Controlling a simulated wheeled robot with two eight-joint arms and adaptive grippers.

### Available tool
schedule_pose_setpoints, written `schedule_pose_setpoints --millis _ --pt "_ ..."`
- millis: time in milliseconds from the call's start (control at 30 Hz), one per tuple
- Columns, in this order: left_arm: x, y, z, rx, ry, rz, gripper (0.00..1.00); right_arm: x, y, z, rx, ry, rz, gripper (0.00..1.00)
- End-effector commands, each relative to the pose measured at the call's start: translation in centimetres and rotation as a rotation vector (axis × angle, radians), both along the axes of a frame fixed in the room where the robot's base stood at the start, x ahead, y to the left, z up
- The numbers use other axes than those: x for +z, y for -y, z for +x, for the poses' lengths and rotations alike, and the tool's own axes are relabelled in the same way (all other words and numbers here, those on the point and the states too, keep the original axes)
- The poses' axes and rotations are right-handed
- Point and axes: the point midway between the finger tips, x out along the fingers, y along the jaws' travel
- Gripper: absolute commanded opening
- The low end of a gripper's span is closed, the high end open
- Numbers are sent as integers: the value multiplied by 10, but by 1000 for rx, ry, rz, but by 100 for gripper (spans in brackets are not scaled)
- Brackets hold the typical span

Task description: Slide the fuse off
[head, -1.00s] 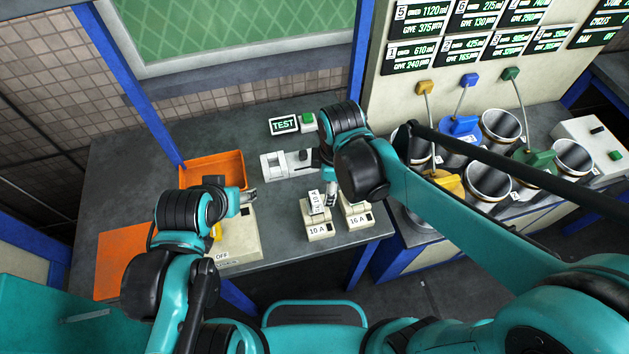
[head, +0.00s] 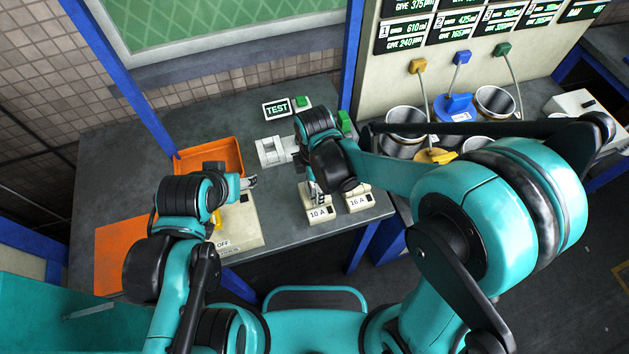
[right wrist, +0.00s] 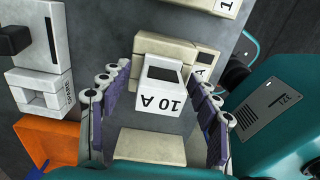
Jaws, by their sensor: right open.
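A white fuse marked 10 A (right wrist: 160,95) sits upright on a beige holder (right wrist: 178,48) in the right wrist view. In the head view the 10 A holder (head: 319,214) shows near the table's front edge, and my right gripper mostly hides the fuse. My right gripper (right wrist: 158,108) is open, with one row of fingers on each side of the fuse; gaps show on both sides. It also shows in the head view (head: 317,192), over the 10 A holder. My left gripper (head: 249,183) hangs above the cream switch box (head: 240,238); its jaw opening is unclear.
A 16 A holder (head: 358,202) stands close to the right of the 10 A holder. Behind are a white slotted unit (head: 272,151), a TEST sign (head: 277,108) and a green button (head: 302,102). An orange bin (head: 230,147) and orange mat (head: 120,250) lie left.

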Motion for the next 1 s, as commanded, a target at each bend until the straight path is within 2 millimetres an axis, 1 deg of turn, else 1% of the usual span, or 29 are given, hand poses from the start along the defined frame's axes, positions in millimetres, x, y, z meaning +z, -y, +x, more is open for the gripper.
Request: schedule_pose_setpoints --millis 167,200,267,300,367,400,433,667,1000 --pt "0 0 0 0 0 0 55 0 0 0 0 0 0 62" --pt "0 0 0 0 0 0 55 0 0 0 0 0 0 59" --pt "0 0 0 0 0 0 55 0 0 0 0 0 0 44" --pt "0 0 0 0 0 0 55 0 0 0 0 0 0 33" --pt "0 0 0 0 0 0 55 0 0 0 0 0 0 17" --pt "0 0 0 0 0 0 55 0 0 0 0 0 0 7" --pt "0 0 0 0 0 0 55 0 0 0 0 0 0 4" --pt "3 0 0 0 0 0 55 4 0 0 0 0 0 4" --pt "20 0 0 0 0 0 55 26 0 0 0 0 0 4"
